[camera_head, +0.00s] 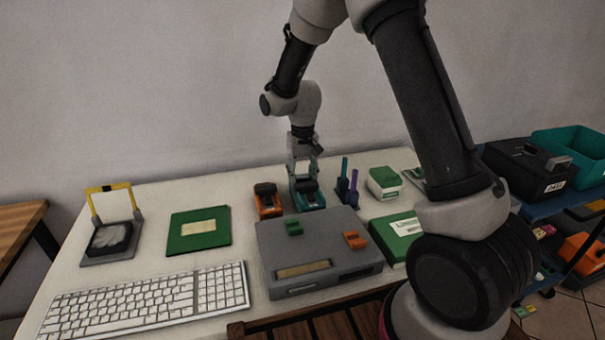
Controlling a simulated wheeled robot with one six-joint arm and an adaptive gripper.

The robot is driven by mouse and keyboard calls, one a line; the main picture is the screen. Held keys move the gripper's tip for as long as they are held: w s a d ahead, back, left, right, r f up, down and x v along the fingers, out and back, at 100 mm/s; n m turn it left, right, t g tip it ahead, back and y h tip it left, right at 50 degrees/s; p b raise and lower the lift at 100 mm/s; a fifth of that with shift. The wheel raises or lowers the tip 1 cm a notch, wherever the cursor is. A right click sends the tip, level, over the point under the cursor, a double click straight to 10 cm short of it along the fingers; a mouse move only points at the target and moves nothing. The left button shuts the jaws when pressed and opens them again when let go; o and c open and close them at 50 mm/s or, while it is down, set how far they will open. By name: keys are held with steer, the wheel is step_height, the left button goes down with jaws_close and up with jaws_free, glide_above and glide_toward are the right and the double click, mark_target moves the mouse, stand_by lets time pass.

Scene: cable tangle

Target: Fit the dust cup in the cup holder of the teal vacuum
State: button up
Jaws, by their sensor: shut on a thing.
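The teal vacuum (311,201) stands near the back middle of the white table, just right of an orange vacuum (267,205). My gripper (302,172) points down right over the teal vacuum. It is shut on a small pale thing that looks like the dust cup (302,168). The fingers hide most of the cup. The cup holder is hidden by the gripper, and I cannot tell whether the cup touches the vacuum or hangs just above it.
A grey case (318,250) lies in front of the vacuums. Purple and teal upright tools (348,185) stand close on the right, with a green-and-white box (384,182) beyond. A green board (199,232) and a keyboard (150,300) lie left. My arm covers the right side.

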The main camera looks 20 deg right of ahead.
steer(key=shift+f, duration=0.15)
steer(key=o, duration=1)
steer(key=shift+r, duration=0.2)
steer(key=shift+r, duration=0.9)
steer(key=shift+r, duration=0.1)
steer(key=shift+r, duration=2.4)
